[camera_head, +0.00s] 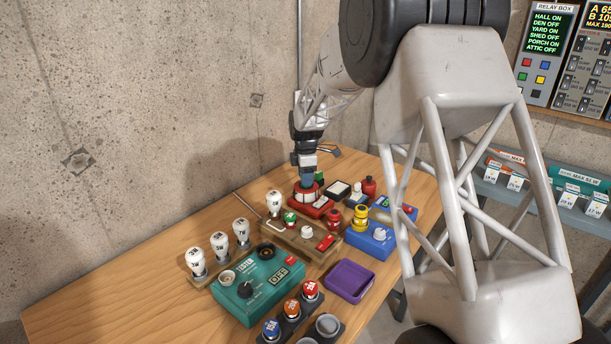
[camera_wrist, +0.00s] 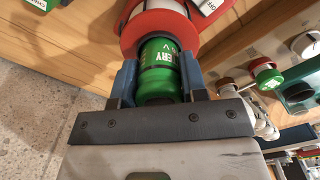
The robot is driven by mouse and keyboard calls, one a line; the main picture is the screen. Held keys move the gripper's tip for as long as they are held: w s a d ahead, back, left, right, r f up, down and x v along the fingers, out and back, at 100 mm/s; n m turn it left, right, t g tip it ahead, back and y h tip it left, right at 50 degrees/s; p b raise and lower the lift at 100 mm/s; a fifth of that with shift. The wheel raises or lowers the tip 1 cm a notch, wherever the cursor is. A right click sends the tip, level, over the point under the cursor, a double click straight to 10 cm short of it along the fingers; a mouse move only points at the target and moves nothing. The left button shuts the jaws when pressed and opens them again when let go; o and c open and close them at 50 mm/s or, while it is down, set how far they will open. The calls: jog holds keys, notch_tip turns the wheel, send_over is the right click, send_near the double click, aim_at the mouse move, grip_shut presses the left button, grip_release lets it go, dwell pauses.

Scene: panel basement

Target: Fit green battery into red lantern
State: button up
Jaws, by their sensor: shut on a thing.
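My gripper (camera_wrist: 158,88) is shut on the green battery (camera_wrist: 157,55), a green cylinder with white lettering, held between its two blue fingers in the wrist view. The battery's far end meets the red ring of the red lantern (camera_wrist: 140,38), with a white part just beyond. I cannot tell how deep the battery sits in it. In the head view my gripper (camera_head: 306,180) points down over the red lantern (camera_head: 307,200) near the back of the wooden table. The battery is mostly hidden there.
A teal tester box (camera_head: 258,290), a purple tray (camera_head: 349,281) and a blue box (camera_head: 371,240) stand nearer on the table. White bulbs (camera_head: 219,243) stand at left. A red bottle (camera_head: 369,186) stands right of the lantern. The table's left front is clear.

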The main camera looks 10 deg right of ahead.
jog(key=shift+f, duration=0.5)
jog(key=o, duration=0.7)
jog(key=shift+r, duration=0.1)
jog(key=shift+r, duration=5.4)
jog(key=shift+s, duration=0.1)
